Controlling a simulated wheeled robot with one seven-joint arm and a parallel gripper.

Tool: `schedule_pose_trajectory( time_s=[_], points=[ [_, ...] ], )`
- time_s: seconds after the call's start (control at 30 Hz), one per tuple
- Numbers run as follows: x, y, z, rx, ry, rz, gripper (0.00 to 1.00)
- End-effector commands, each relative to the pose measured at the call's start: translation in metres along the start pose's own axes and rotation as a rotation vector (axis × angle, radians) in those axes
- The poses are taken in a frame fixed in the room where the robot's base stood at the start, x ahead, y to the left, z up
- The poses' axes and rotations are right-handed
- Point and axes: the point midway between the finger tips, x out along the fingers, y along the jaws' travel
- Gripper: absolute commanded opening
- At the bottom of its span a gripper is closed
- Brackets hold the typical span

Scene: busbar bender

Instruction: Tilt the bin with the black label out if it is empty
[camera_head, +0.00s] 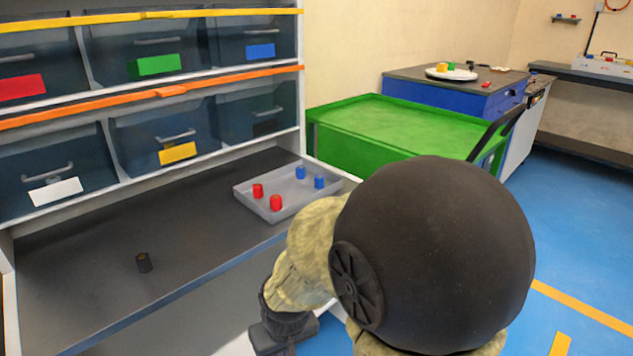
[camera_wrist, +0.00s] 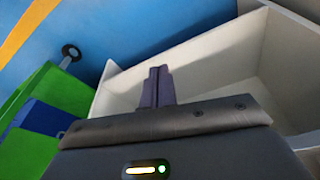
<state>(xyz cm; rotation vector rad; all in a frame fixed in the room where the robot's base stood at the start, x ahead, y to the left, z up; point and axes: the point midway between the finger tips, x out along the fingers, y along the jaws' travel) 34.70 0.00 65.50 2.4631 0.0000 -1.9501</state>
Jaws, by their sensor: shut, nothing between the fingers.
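The bin with the black label (camera_head: 255,108) is at the right end of the lower row; its dark label is hard to tell from the dark bin front. It sits upright in the rack, and its inside cannot be seen. My gripper (camera_wrist: 158,86) is shut and empty in the wrist view, over a white shelf compartment. In the head view my wrist is low at the bottom centre, in front of the workbench edge and well below the bin; the fingertips are out of sight there.
Neighbouring bins carry white, yellow, red, green and blue labels. An orange bar (camera_head: 160,92) runs above the lower row. A green cart (camera_head: 385,125) stands right.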

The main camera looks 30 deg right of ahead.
Motion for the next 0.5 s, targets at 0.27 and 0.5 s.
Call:
schedule_pose_trajectory(
  time_s=[0.27, 0.5],
  points=[
    [0.0000, 0.0000, 0.0000, 0.000, 0.000, 0.000, 0.00],
    [-0.0077, 0.0000, -0.0018, 0.000, 0.000, 0.000, 0.26]
  ],
)
